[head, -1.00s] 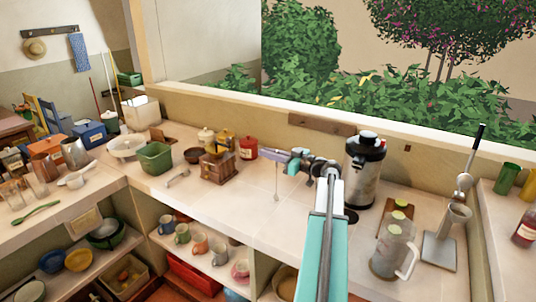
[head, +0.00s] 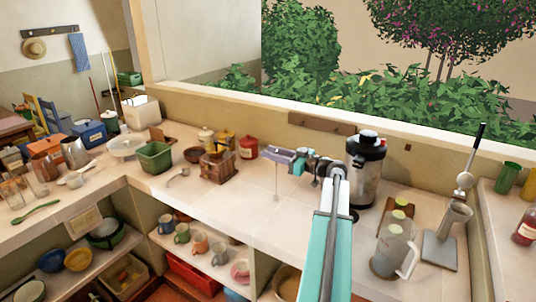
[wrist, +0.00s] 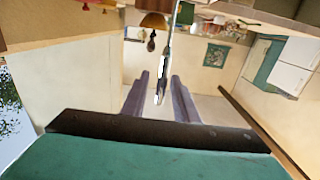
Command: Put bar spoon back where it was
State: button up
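The bar spoon (head: 276,188) is a thin silver rod that hangs down from my gripper (head: 277,154), above the counter. My gripper's purple fingers point left in the head view. In the wrist view the spoon (wrist: 166,62) runs between the two fingers of my gripper (wrist: 160,76), its near end between them and its far part running to the top edge. The fingers lie on either side of it; their contact with it is hard to make out. A wooden rail (head: 322,124) with small dark hooks is on the wall behind my gripper.
A black-topped dispenser (head: 366,168) stands right of my gripper, and a clear jug (head: 394,250) is nearer. A wooden grinder (head: 217,167), a red jar (head: 249,148) and a ladle (head: 178,175) are to the left. The counter (head: 250,210) below the spoon is clear.

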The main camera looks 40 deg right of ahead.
jog(key=b+v, duration=0.3)
jog(key=v, duration=0.7)
jog(key=shift+o, duration=0.5)
jog(key=shift+a, duration=0.1)
